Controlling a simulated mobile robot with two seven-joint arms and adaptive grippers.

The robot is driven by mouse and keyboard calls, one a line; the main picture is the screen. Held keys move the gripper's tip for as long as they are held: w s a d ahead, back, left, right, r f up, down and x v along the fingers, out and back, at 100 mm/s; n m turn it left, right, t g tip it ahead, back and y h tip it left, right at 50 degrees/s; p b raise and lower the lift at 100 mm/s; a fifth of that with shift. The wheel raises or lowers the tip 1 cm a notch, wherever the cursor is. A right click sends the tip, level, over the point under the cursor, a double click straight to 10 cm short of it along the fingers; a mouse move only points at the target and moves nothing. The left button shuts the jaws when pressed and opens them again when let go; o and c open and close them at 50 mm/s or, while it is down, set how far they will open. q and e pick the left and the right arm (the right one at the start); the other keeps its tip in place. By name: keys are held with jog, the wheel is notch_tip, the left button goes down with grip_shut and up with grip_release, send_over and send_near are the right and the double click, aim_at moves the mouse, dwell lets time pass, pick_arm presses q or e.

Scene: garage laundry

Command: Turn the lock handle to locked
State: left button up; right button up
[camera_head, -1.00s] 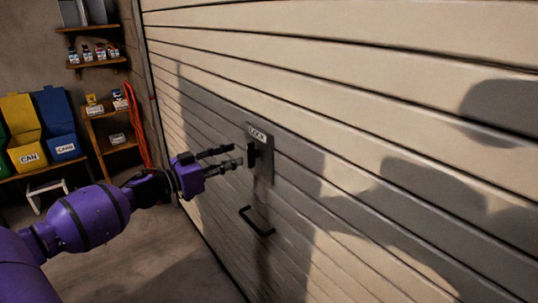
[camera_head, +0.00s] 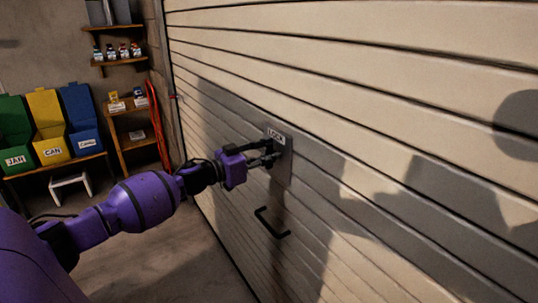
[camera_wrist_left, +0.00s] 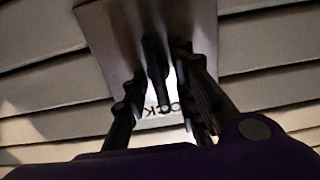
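The lock plate (camera_head: 284,170) is a grey metal panel on the garage door, with a white LOCK label (camera_head: 276,137) at its top. My left gripper (camera_head: 270,154) is at the plate, just below the label, and its fingers largely hide the dark lock handle in the head view. In the left wrist view the handle (camera_wrist_left: 155,60) shows as a dark bar between the two spread fingers of the gripper (camera_wrist_left: 160,90). The label appears upside down behind them. I cannot tell whether a finger touches the handle. My right gripper is not in view.
A black pull handle (camera_head: 271,223) sits on the slatted garage door (camera_head: 400,110) below the plate. Green, yellow and blue bins (camera_head: 52,150), shelves (camera_head: 120,62) and a white stool (camera_head: 70,186) stand at the left. The floor (camera_head: 160,260) before the door is clear.

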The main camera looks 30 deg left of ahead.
pick_arm(q)
grip_shut()
